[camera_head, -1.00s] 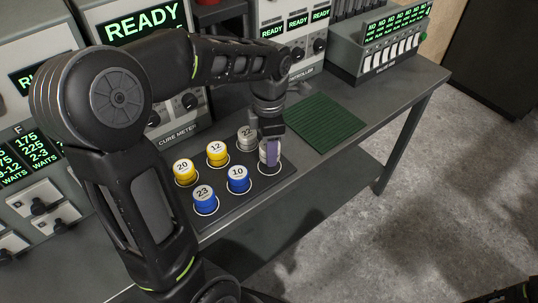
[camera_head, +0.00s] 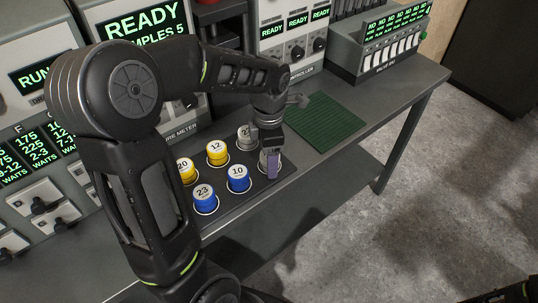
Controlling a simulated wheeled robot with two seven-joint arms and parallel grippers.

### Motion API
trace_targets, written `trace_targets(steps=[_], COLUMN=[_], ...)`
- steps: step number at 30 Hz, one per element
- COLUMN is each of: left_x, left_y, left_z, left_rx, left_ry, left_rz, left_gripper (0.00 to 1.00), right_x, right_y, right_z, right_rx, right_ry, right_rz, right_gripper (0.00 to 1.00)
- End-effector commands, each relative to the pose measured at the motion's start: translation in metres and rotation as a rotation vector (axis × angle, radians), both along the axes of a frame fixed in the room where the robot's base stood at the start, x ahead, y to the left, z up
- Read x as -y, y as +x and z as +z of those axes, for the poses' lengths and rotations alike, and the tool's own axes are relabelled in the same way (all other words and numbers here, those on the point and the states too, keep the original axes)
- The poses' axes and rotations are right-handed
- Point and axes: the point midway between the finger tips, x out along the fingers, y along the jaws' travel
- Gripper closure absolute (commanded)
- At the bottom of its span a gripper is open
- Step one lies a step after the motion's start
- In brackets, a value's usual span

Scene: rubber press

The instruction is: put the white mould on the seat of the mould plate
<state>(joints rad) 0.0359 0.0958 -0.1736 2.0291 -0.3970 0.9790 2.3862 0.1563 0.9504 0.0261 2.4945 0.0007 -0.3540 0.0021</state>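A dark mould plate (camera_head: 232,204) with ringed seats lies on the bench and holds round numbered moulds. A white mould marked 22 (camera_head: 245,134) sits in its back row, partly behind my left wrist. My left gripper (camera_head: 270,164) points down at the plate's right front seat, with one purple-grey finger showing. A second whitish mould (camera_head: 263,158) is at that seat, mostly hidden by the finger. I cannot tell whether the gripper is closed on it, or whether it is fully down in the seat. My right gripper is not in view.
Yellow moulds 20 (camera_head: 187,169) and 12 (camera_head: 217,152) and blue moulds 23 (camera_head: 204,197) and 10 (camera_head: 238,178) stand close to my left gripper. A green ribbed mat (camera_head: 325,121) lies clear to the right. Instrument boxes (camera_head: 385,48) line the back.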

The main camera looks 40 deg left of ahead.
Motion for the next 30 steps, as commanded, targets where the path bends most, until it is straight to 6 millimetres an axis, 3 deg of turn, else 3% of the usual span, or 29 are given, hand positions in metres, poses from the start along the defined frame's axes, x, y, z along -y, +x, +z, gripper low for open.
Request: trace_targets(steps=[11,24,30], left_x=[0.000,0.000,0.000], left_y=[0.001,0.001,0.000], left_z=[0.012,0.095,0.119], left_rx=[0.004,0.005,0.001], left_ry=[0.000,0.001,-0.001], left_rz=[0.000,-0.001,0.000], left_gripper=[0.32,0.32,0.32], right_x=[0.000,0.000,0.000], right_y=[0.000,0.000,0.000], right_z=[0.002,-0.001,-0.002], right_rx=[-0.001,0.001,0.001], right_ry=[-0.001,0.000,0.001], right_rz=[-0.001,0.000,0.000], right_gripper=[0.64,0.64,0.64])
